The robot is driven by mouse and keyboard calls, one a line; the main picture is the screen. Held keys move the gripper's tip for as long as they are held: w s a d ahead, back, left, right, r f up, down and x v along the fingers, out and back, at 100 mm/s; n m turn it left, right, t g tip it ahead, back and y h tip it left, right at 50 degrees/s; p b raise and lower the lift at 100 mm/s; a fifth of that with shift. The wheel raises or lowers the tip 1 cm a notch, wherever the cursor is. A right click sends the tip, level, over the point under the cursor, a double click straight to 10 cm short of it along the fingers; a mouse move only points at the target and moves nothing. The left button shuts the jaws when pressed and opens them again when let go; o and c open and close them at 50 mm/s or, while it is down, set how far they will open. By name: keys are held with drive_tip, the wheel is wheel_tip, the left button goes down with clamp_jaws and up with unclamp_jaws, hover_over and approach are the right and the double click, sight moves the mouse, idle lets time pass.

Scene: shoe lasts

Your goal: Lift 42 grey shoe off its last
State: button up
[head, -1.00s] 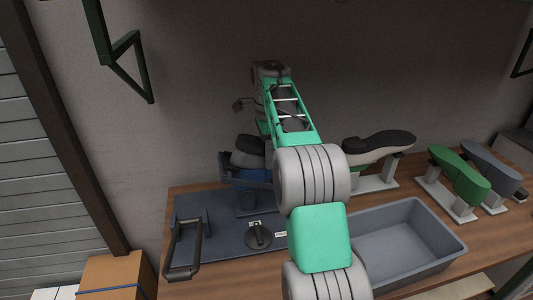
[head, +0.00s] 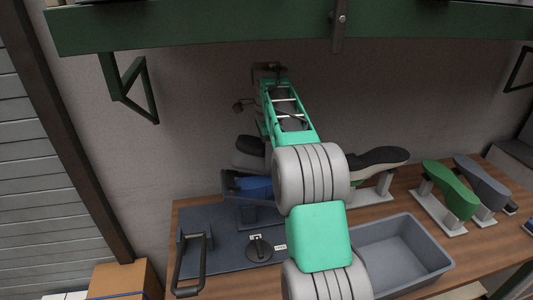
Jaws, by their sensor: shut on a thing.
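A dark-soled shoe with a grey upper (head: 250,160) sits sole up at the left of my arm. Its right part is hidden behind my arm. A blue last (head: 252,187) shows below it on a dark stand, with the shoe above it; whether they still touch inside cannot be told. My gripper is hidden behind my own arm links, so its jaws and what they hold do not show. No size mark is readable on the shoe.
A blue-grey base plate (head: 205,222) with a black handle (head: 190,262) and a round knob (head: 259,249) lies on the wooden bench. An empty grey bin (head: 405,262) stands right. Behind it are a black-soled shoe (head: 380,160) and a green last (head: 448,188). A green shelf (head: 220,28) crosses overhead.

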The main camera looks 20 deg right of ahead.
drive_tip(key=shift+r+p, duration=2.7)
drive_tip(key=shift+r, duration=1.3)
